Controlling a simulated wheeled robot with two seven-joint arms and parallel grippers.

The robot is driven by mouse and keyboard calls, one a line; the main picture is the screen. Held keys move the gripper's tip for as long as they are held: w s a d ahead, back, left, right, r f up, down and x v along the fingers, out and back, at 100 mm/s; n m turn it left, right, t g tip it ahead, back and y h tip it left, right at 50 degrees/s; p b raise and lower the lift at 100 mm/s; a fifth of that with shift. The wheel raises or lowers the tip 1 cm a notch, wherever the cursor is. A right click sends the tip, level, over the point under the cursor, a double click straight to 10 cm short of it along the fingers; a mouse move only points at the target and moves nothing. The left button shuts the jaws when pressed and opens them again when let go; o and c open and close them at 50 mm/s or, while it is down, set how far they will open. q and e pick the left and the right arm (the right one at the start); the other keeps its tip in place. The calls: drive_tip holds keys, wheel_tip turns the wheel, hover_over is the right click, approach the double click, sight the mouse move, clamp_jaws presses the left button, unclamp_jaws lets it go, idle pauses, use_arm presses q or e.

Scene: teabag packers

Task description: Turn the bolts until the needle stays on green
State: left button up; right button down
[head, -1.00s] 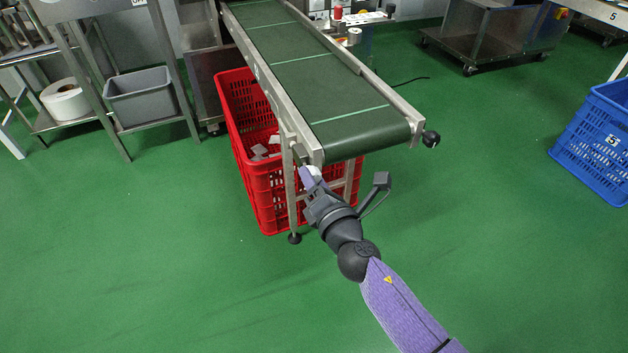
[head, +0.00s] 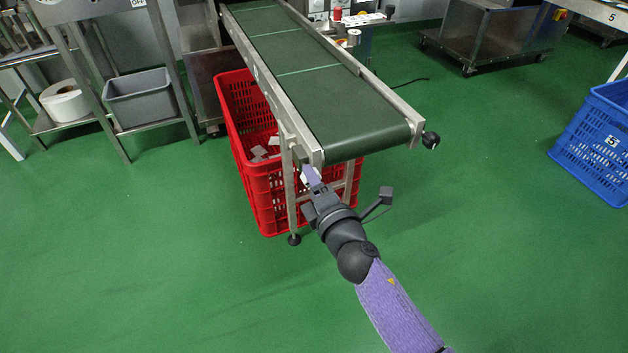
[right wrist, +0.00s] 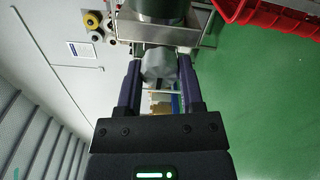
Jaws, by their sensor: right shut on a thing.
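My right gripper (head: 311,176) is at the near left corner of the green conveyor (head: 355,110). In the right wrist view its two fingers (right wrist: 158,80) are shut on a pale grey faceted bolt head (right wrist: 158,64), one finger on each side. In the head view the gripper mostly covers this bolt. A second, dark bolt knob (head: 431,140) sticks out at the near right corner of the conveyor frame, with nothing touching it. I see no needle or green gauge zone in these frames. My left gripper is not in view.
A red crate (head: 262,192) with some pale pieces inside stands under the conveyor, close to my right gripper. A conveyor leg (head: 290,195) is just beside it. A blue crate (head: 590,150) stands at the right. The green floor in front is clear.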

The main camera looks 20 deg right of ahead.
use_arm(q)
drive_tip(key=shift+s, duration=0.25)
use_arm(e)
drive_tip(key=shift+f, duration=0.1)
drive_tip(key=shift+c, duration=1.1)
unclamp_jaws()
use_arm(q)
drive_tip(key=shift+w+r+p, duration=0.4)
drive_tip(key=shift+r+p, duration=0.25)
drive_tip(key=shift+p, duration=0.05)
use_arm(e)
drive_tip(key=s, duration=1)
drive_tip(key=shift+d, duration=0.2)
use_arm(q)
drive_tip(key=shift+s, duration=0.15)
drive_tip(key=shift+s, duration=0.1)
